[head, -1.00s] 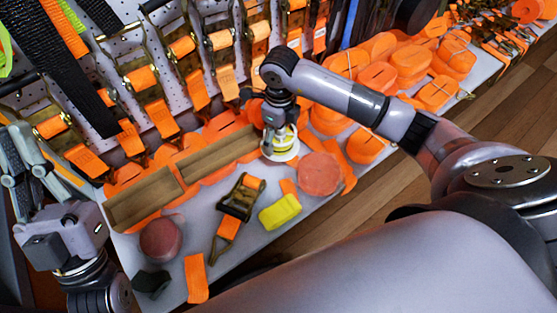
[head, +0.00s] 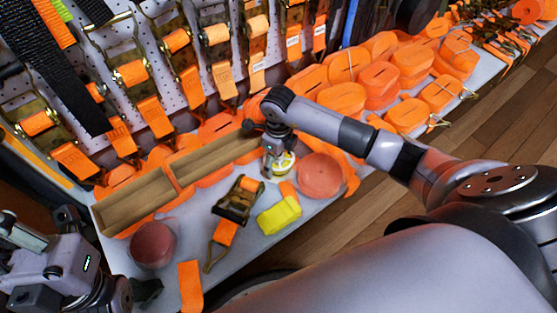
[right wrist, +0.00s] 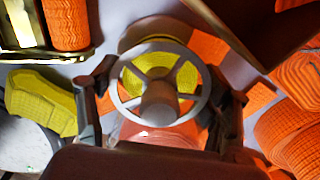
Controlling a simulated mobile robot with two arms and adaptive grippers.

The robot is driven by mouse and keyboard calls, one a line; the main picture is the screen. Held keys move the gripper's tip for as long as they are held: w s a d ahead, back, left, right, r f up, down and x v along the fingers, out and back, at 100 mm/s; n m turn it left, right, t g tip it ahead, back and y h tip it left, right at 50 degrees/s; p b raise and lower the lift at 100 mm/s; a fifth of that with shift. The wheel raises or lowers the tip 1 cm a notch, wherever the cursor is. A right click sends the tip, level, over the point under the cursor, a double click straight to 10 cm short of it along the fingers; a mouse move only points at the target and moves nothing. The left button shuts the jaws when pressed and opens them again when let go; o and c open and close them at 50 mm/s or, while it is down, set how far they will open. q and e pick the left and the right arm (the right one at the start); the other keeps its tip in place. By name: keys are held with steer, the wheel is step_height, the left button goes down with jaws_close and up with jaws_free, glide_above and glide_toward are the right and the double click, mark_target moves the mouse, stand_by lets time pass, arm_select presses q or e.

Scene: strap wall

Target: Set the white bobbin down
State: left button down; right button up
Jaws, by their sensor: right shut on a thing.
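The white bobbin (head: 286,174) has white flanges and yellow webbing wound on it. In the head view it is at the grey table, just left of a round red-orange disc, partly hidden by my right gripper (head: 277,157). In the right wrist view the bobbin (right wrist: 160,66) shows its spoked white face between two dark fingers. My right gripper is shut on it. I cannot tell whether its underside touches the table. My left gripper (head: 15,228) is at the left edge of the head view, partly cut off; its jaw state is unclear.
A wooden divided tray (head: 136,202) lies left of the bobbin. The red-orange disc (head: 320,176), a yellow strap bundle (head: 279,215), a ratchet buckle (head: 236,199) and a dark red disc (head: 153,245) lie around. Orange strap rolls (head: 380,85) crowd the back right. Bare grey table (head: 195,225) shows between them.

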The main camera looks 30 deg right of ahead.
steer(key=shift+f, duration=0.1)
steer(key=o, duration=1.3)
steer(key=shift+o, duration=0.2)
